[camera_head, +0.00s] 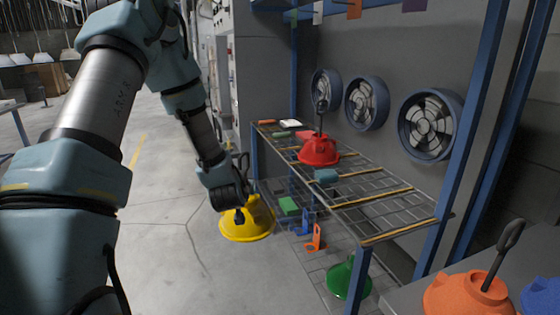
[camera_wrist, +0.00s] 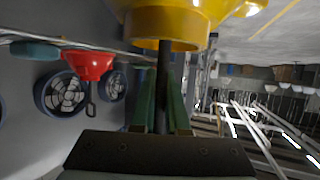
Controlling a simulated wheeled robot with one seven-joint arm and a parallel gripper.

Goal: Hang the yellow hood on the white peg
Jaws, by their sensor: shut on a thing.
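The yellow hood (camera_head: 247,222) hangs in the air left of the metal rack, its wide rim downward. My gripper (camera_head: 240,208) is just above it. In the wrist view my gripper (camera_wrist: 163,95) is shut on the dark stem of the yellow hood (camera_wrist: 168,28). A white tag (camera_head: 318,12) shows at the top edge of the head view, in a row with other coloured tags. The white peg itself cannot be made out clearly.
A red hood (camera_head: 319,150) stands on the slatted rack shelf (camera_head: 385,207) among small blocks. A green hood (camera_head: 349,278) sits below the rack. An orange hood (camera_head: 468,296) is at lower right. Blue posts (camera_head: 479,120) frame the rack. Open floor (camera_head: 165,220) lies left.

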